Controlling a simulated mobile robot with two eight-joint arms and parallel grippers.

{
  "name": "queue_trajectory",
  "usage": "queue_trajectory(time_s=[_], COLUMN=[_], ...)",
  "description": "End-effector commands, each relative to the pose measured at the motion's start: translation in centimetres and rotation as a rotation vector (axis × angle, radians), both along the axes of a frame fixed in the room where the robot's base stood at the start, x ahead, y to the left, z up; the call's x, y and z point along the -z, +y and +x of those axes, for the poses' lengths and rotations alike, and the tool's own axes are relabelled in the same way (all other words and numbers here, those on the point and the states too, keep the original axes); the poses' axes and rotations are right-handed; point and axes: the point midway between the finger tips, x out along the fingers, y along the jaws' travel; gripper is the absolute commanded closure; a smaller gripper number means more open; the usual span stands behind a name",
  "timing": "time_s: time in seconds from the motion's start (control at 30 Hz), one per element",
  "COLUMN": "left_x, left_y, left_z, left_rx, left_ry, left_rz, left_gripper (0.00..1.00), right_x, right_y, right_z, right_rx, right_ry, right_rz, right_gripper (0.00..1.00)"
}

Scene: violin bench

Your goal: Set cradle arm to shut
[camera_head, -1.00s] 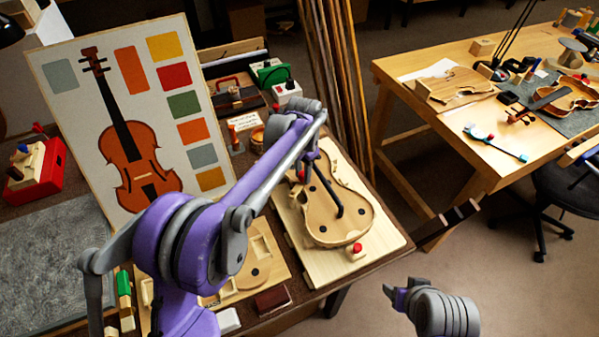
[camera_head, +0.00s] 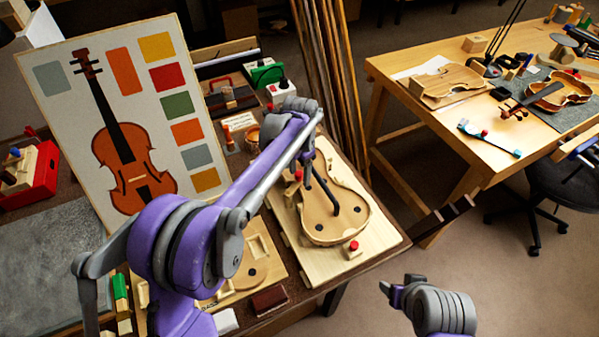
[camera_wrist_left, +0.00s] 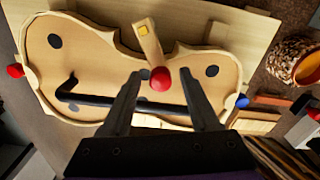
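A pale violin body (camera_head: 335,222) lies on a light wooden board (camera_head: 306,272) on the dark bench. In the left wrist view, a short wooden arm (camera_wrist_left: 149,42) with a yellow square and a red knob (camera_wrist_left: 160,78) at its end reaches over the body's edge; I take it for the cradle arm. My left gripper (camera_wrist_left: 160,74) is open, its fingertips on either side of the red knob with small gaps. A black hooked rod (camera_wrist_left: 115,99) crosses the body, partly behind the fingers. My right gripper (camera_head: 397,290) is apart at the lower right; its finger opening is unclear.
A red knob (camera_head: 353,246) is at the body's front end and a blue knob (camera_wrist_left: 243,101) at the other end. A violin chart (camera_head: 60,110) stands left. A round container (camera_wrist_left: 295,58) is near the board. A second worktable (camera_head: 450,120) stands right, across open floor.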

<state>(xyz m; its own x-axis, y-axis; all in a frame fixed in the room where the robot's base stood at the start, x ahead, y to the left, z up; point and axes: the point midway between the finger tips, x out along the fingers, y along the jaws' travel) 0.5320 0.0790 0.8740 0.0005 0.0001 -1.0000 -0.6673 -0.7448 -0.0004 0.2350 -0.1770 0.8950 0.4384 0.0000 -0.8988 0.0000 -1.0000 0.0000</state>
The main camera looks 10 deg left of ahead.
Motion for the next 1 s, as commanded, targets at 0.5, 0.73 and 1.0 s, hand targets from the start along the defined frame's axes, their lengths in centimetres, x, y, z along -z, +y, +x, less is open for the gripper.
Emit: queue_trajectory(time_s=[0.5, 0.73, 1.0], left_x=[-3.8, -8.4, -10.7], left_y=[0.0, 0.0, 0.0], left_z=[0.0, 0.0, 0.0], left_rx=[-0.001, 0.000, 0.000], left_ry=[0.000, 0.000, 0.000], left_rz=[0.000, 0.000, 0.000], left_gripper=[0.39, 0.39, 0.39], right_x=[-0.3, -0.6, -0.8], right_y=[0.0, 0.0, 0.0], right_z=[0.1, 0.1, 0.2], right_rx=[0.000, 0.000, 0.000], right_ry=[-0.001, -0.003, -0.003], right_rz=[0.000, 0.000, 0.000], right_gripper=[0.38, 0.38, 0.38])
